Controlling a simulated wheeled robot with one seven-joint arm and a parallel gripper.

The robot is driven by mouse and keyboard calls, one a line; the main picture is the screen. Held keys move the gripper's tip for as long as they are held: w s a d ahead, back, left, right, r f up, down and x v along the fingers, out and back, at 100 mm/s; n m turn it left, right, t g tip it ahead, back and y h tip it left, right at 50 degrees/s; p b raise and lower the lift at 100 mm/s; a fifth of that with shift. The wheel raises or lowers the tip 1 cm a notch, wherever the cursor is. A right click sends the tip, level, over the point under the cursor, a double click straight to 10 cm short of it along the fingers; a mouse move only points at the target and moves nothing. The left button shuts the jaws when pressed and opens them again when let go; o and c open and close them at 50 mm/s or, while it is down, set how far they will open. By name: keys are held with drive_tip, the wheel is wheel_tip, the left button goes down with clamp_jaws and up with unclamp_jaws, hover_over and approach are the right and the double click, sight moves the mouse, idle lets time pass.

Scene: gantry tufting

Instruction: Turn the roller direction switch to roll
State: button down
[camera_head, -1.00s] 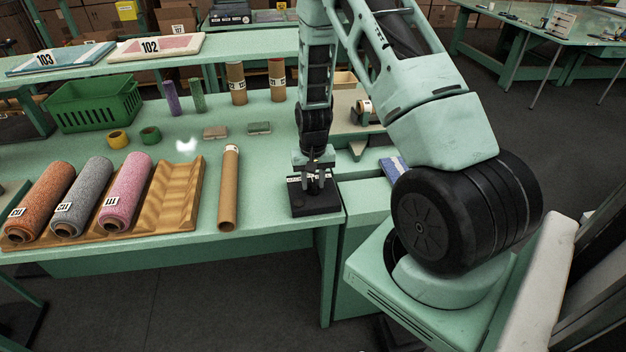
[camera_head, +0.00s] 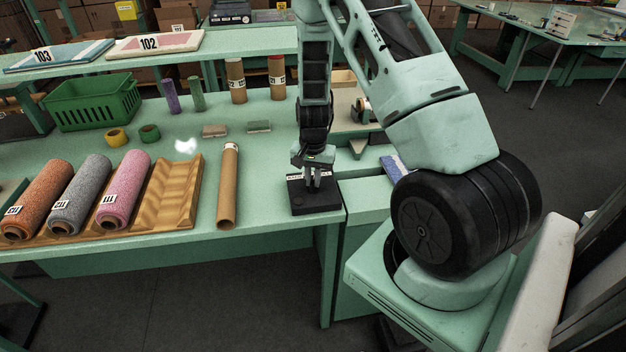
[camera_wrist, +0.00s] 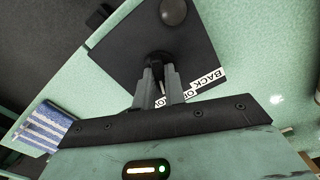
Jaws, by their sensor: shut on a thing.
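The roller direction switch is a black box (camera_head: 314,200) at the front right corner of the green table. In the wrist view its black top (camera_wrist: 195,45) carries a white label strip (camera_wrist: 209,83) on which "BACK" can be read; the rest of the strip is partly hidden by my fingers. My gripper (camera_head: 314,182) points down over the box. In the wrist view my gripper (camera_wrist: 158,72) is shut on the dark switch knob (camera_wrist: 158,58), which is mostly hidden between the fingers. Which position the knob points to cannot be told.
A round dark button (camera_wrist: 173,12) sits on the same box. A cardboard tube (camera_head: 228,188) lies left of the box, beside a wooden cradle (camera_head: 175,200) with several yarn rolls. A blue-white item (camera_head: 391,168) lies to the right. The table's front edge is close.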

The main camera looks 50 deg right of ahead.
sight(313, 180)
drive_tip(key=shift+m, duration=2.3)
drive_tip(key=c, duration=1.5)
unclamp_jaws()
drive_tip(key=shift+o, duration=0.2)
wheel_tip(313, 180, up, 18)
drive_tip(key=b, duration=0.2)
drive_tip(key=shift+f, duration=0.25)
